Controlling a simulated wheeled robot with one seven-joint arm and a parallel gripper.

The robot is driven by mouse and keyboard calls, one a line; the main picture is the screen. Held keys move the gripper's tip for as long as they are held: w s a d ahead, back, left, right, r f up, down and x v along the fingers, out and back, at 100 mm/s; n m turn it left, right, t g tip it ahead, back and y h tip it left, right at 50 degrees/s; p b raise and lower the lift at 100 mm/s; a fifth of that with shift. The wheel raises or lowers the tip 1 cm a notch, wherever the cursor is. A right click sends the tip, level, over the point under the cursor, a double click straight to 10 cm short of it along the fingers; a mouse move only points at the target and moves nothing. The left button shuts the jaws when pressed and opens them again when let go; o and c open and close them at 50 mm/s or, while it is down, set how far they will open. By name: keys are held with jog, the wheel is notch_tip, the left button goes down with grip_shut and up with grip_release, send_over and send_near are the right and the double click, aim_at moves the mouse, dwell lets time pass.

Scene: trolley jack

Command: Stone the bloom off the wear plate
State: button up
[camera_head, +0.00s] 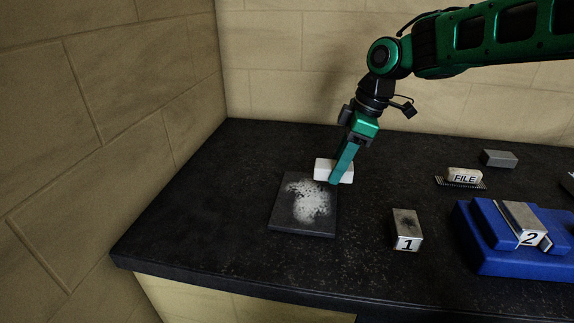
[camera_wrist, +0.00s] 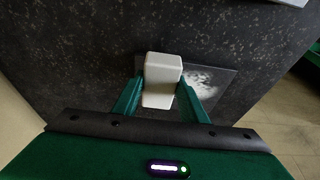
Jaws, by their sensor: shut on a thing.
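The wear plate (camera_head: 285,222) is a dark flat square lying on the bench, with a pale whitish bloom (camera_head: 308,201) over much of its upper face. It also shows in the wrist view (camera_wrist: 222,83), partly hidden by my fingers. My gripper (camera_head: 338,179) is shut on a white block (camera_head: 322,168), which I take to be the stone. In the wrist view the white block (camera_wrist: 163,75) sits between my two fingers (camera_wrist: 160,95). The block is at the far edge of the plate; I cannot tell whether it touches the plate.
On the dark bench (camera_head: 180,215) stand a block marked 1 (camera_head: 407,230), a blue fixture (camera_head: 505,255) bearing a block marked 2 (camera_head: 525,224), a piece labelled FILE (camera_head: 464,176) and a grey block (camera_head: 499,158). Walls close the left and back. The bench left of the plate is clear.

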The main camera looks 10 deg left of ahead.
jog(key=shift+r, duration=2.4)
